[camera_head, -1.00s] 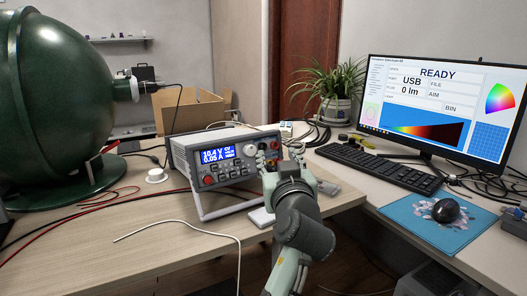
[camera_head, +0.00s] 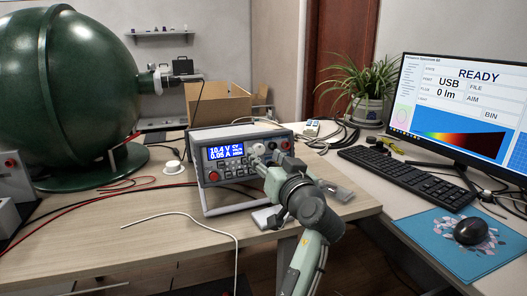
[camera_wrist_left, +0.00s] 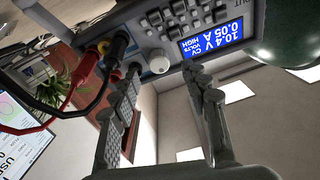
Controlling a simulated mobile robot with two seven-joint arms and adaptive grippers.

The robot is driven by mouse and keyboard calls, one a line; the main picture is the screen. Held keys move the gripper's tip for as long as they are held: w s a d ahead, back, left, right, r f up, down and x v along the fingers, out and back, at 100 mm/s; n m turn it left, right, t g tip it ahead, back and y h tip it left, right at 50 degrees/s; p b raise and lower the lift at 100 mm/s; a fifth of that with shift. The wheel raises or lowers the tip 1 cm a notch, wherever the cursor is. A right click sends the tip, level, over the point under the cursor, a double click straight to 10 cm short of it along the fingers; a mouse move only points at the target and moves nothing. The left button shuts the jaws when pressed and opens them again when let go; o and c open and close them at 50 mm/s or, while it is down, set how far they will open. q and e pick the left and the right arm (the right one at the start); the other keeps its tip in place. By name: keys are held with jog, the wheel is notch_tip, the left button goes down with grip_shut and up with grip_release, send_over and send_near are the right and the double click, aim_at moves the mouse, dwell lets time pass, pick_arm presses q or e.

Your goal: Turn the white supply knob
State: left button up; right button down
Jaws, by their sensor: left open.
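The white supply knob (camera_head: 258,150) is on the front panel of the grey power supply (camera_head: 230,134), right of its lit blue display (camera_head: 226,152). The display reads 10.4 V and 0.05 A. In the left wrist view the picture is turned over; the knob (camera_wrist_left: 159,63) shows between my fingertips. My left gripper (camera_head: 264,169) is close in front of the panel, just below and right of the knob in the head view. In the left wrist view its fingers (camera_wrist_left: 162,76) are open, one on each side of the knob. I cannot tell whether they touch it. My right gripper is not in view.
Red and black leads (camera_wrist_left: 82,70) plug into the panel beside one finger. A big green sphere (camera_head: 70,90) stands at the left. A keyboard (camera_head: 405,178), a monitor (camera_head: 470,100) and a mouse (camera_head: 470,231) are at the right.

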aim_at(259, 150)
pick_arm(q)
jog(key=shift+x, duration=1.35)
jog(key=shift+d, duration=0.1)
grip_shut()
